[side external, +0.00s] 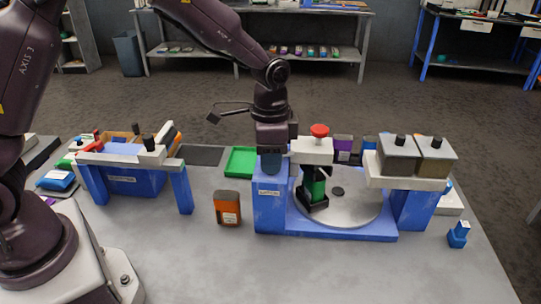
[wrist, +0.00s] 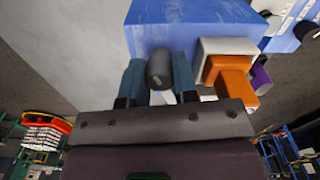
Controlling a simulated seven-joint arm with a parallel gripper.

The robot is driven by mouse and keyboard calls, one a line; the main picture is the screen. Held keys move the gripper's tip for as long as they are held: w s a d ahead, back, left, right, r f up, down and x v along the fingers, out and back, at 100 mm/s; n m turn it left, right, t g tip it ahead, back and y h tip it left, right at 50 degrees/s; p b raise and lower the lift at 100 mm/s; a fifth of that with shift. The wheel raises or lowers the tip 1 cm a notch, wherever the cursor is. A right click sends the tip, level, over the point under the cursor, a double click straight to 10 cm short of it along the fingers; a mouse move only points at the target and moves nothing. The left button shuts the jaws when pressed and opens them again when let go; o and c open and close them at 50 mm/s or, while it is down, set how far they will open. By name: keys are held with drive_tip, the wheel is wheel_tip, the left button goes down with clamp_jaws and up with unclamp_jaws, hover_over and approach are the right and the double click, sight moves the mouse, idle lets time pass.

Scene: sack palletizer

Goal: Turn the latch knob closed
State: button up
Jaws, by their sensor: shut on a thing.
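The latch knob (wrist: 160,68) is a dark grey rounded cylinder in the wrist view, beside the blue housing (wrist: 185,28). My gripper (wrist: 158,76) has one blue-grey finger on each side of the knob and is shut on it. In the side view my gripper (side external: 271,163) points down at the top of the labelled blue post (side external: 268,210), at the left end of the blue machine. The knob is hidden there behind the fingers. I cannot tell the knob's turn angle.
Close to the right stands a white head with a red knob (side external: 319,131) above a round grey plate (side external: 355,211). An orange box (side external: 228,208) stands to the left. A green tray (side external: 241,161) lies behind. The front table is clear.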

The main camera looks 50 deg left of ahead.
drive_tip(key=n, duration=1.3)
drive_tip(key=shift+r+n, duration=0.1)
drive_tip(key=shift+n, duration=0.3)
idle(0.4)
drive_tip(key=o, duration=0.7)
drive_tip(key=shift+c, duration=0.2)
wheel_tip(320, 180, up, 13)
